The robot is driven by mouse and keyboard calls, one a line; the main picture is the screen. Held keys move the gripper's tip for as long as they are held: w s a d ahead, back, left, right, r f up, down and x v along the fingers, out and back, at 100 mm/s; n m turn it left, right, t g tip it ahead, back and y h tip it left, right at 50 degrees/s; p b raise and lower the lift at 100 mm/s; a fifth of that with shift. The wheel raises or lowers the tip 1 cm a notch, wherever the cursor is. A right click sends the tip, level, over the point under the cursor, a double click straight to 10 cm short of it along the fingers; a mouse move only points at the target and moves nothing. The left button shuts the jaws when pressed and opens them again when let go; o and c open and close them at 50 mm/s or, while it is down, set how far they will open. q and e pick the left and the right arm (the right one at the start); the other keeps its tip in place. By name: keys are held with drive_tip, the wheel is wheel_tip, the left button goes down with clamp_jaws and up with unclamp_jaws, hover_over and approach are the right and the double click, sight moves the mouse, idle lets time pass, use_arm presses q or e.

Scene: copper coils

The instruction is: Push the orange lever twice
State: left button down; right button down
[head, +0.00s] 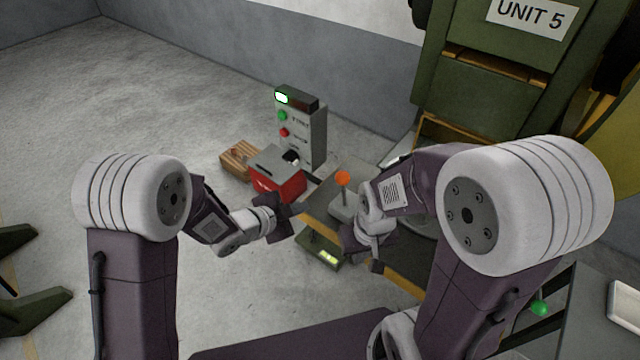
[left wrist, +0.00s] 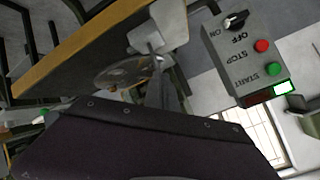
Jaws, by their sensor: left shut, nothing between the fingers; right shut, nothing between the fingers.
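The orange lever (head: 343,179) has a round orange knob on a thin stem and rises from a pale grey base on the bench. It stands between my two grippers in the head view. My left gripper (head: 301,209) is shut and empty, to the left of the lever and a little lower in the picture, apart from it. My right gripper (head: 376,266) is shut and empty, pointing down, below and right of the lever. Its wrist is close beside the lever's base; I cannot tell whether they touch. I cannot make out the orange knob in the left wrist view.
A grey control box (head: 304,128) with green and red buttons and a lit green lamp stands behind; it also shows in the left wrist view (left wrist: 248,58). A red box (head: 277,174) and a wooden crate (head: 238,157) are left of it. A green machine (head: 500,90) stands at right.

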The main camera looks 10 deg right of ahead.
use_arm(q)
drive_tip(key=shift+s+d+f+g, duration=0.2)
drive_tip(key=shift+s+d+f, duration=0.2)
drive_tip(key=shift+s+f, duration=0.15)
drive_tip(key=shift+s+d+f+g, duration=0.2)
drive_tip(key=shift+s+d+f, duration=0.2)
drive_tip(key=shift+f, duration=0.2)
drive_tip(key=w+d+r+p, duration=0.1)
drive_tip(key=w+d+p, duration=0.2)
drive_tip(key=w+d, duration=0.2)
drive_tip(key=shift+w+d+r, duration=0.2)
drive_tip(key=shift+d+r, duration=0.2)
drive_tip(key=shift+d, duration=0.5)
idle(0.9)
drive_tip(key=shift+w+d+r, duration=0.1)
drive_tip(key=shift+w+d, duration=0.15)
drive_tip(key=shift+d, duration=0.05)
